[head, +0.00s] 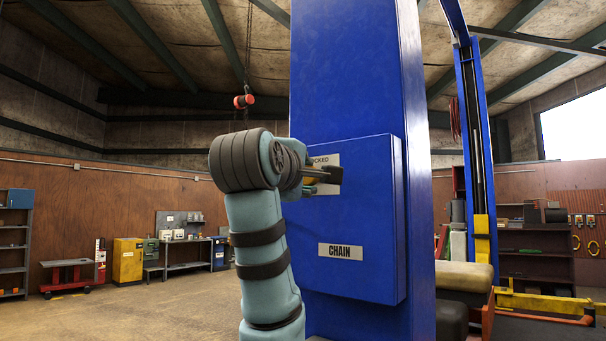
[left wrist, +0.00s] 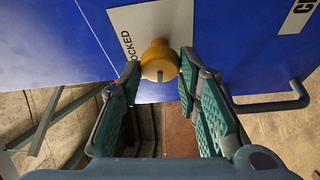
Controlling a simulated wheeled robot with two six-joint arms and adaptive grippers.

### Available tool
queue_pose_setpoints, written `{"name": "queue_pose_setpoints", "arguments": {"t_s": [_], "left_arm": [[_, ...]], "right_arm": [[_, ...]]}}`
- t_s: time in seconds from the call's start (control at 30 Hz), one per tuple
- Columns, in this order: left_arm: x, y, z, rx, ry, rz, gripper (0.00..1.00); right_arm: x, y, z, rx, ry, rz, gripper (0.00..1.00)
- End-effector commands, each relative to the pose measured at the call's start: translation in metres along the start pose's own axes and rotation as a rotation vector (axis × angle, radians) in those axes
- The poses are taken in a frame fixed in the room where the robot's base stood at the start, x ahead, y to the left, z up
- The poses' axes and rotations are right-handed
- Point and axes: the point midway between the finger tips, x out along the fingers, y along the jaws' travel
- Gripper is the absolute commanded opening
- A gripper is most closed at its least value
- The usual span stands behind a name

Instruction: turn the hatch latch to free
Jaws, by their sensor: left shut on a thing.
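The hatch latch shows in the left wrist view as a round yellow knob (left wrist: 160,60) in front of a pale plate (left wrist: 165,20) reading "OCKED", its first letter hidden. It sits on the blue hatch (head: 365,220), fixed to a tall blue post and marked "CHAIN". My left gripper (left wrist: 158,76) is shut on the knob, one finger on each side. In the head view my left gripper (head: 328,178) is at the hatch's upper left and covers most of the latch and part of the plate (head: 330,160). My right gripper is not in view.
A bar handle (left wrist: 275,104) stands out beside the hatch in the left wrist view. The blue post (head: 345,65) rises behind the hatch. A padded block (head: 465,277) and yellow lift parts (head: 540,302) lie to the right. The floor (head: 130,310) at left is open.

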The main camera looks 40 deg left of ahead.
Motion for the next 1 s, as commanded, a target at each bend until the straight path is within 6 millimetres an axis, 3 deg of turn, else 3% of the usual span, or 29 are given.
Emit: {"name": "queue_pose_setpoints", "arguments": {"t_s": [0.33, 0.83, 0.87, 1.0], "left_arm": [[-0.0008, 0.0043, -0.0006, -0.129, -0.001, -0.043, 0.03], [-0.0010, 0.0046, -0.0007, -0.148, -0.001, -0.049, 0.03], [-0.0009, 0.0045, -0.0007, -0.148, -0.001, -0.049, 0.32], [-0.0007, 0.0036, -0.0007, -0.147, -0.001, -0.052, 0.50]], "right_arm": [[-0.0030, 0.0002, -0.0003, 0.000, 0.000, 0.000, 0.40], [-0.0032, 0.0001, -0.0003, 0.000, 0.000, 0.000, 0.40], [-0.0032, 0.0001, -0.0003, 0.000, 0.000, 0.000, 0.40], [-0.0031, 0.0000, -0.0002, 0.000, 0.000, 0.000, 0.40]]}}
